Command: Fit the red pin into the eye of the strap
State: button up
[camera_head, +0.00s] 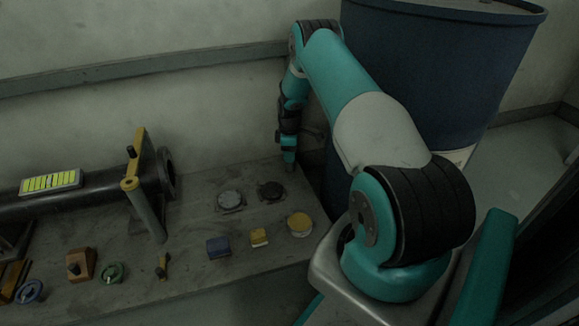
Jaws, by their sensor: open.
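My gripper (289,168) is open and points down, low at the back right of the grey bench, apart from the pieces on it. Its fingertips are small and dim here. A yellow upright bar (141,148), possibly the strap, stands at the pipe flange. A yellow ring-like end (130,184) shows at its lower front, over a grey-green post (149,215). I cannot make out a clearly red pin. An orange-brown block (82,263) with a dark knob sits at the front left. A small yellow and dark piece (162,267) stands to its right.
A dark pipe (95,191) runs along the back left. A blue block (218,247), a small yellow block (259,237), a yellow round piece (299,223) and two round discs (230,199) (270,190) occupy the bench's right. A large blue drum (440,80) stands behind my arm.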

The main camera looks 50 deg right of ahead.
grip_shut()
jog(key=shift+r, duration=0.1)
